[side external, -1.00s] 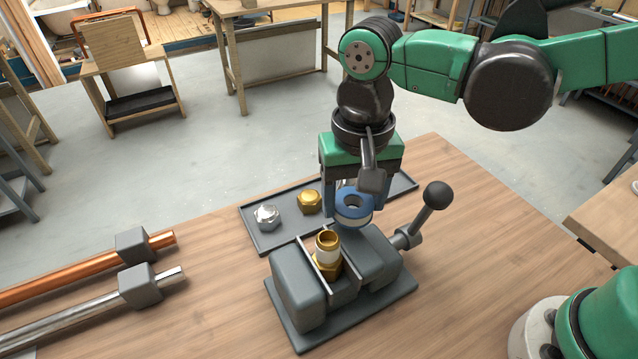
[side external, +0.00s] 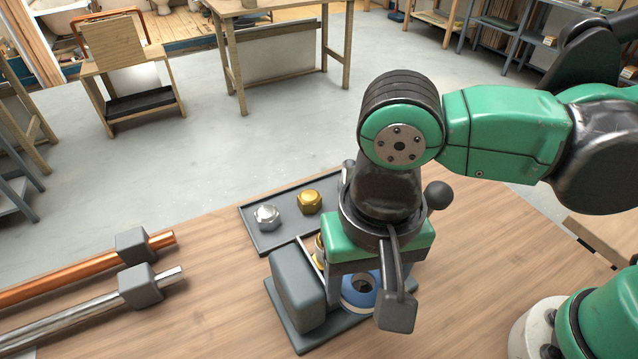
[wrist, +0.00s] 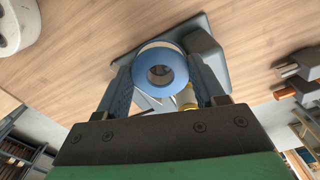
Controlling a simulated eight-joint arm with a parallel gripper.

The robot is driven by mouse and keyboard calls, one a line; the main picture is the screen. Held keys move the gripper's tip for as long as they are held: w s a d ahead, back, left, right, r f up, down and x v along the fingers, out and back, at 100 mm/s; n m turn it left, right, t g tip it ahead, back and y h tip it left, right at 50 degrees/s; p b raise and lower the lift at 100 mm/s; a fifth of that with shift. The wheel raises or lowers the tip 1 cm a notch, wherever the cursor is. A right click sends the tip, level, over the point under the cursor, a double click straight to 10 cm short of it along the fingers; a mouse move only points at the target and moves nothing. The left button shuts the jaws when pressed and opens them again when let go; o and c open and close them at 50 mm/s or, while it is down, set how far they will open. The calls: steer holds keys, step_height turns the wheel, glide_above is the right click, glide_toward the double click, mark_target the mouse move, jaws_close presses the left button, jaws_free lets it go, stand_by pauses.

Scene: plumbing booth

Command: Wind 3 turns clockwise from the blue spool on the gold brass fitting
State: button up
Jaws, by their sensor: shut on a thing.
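The blue spool (side external: 358,292) is held between the two fingers of my gripper (side external: 364,284), on the near right side of the vise. In the wrist view the spool (wrist: 172,56), with a pale band at its edge, sits between the fingers of my gripper (wrist: 163,85). The gold brass fitting (side external: 319,252) stands in the vise and is mostly hidden behind my gripper. The fitting also shows in the wrist view (wrist: 187,97), just beside the spool. I cannot tell whether tape runs between spool and fitting now.
The grey vise (side external: 297,285) stands on the wooden table, its handle knob (side external: 438,195) at the right. Behind it, a dark tray (side external: 270,246) holds a silver nut (side external: 267,217) and a gold nut (side external: 310,201). Copper (side external: 75,270) and steel (side external: 70,318) pipes lie at left.

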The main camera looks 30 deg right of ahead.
steer(key=w+a, duration=0.1)
steer(key=a, duration=0.1)
steer(key=w+a, duration=0.3)
steer(key=a, duration=0.1)
steer(key=shift+w+a, duration=0.1)
steer(key=shift+w, duration=0.1)
steer(key=w, duration=0.4)
steer(key=w+d, duration=0.3)
steer(key=d, duration=0.6)
steer(key=s+d, duration=0.2)
steer(key=s, duration=0.3)
steer(key=shift+s+d, duration=0.25)
steer(key=shift+d, duration=0.15)
step_height(320, 180, up, 7)
steer(key=s, duration=0.1)
steer(key=shift+s+a, duration=0.1)
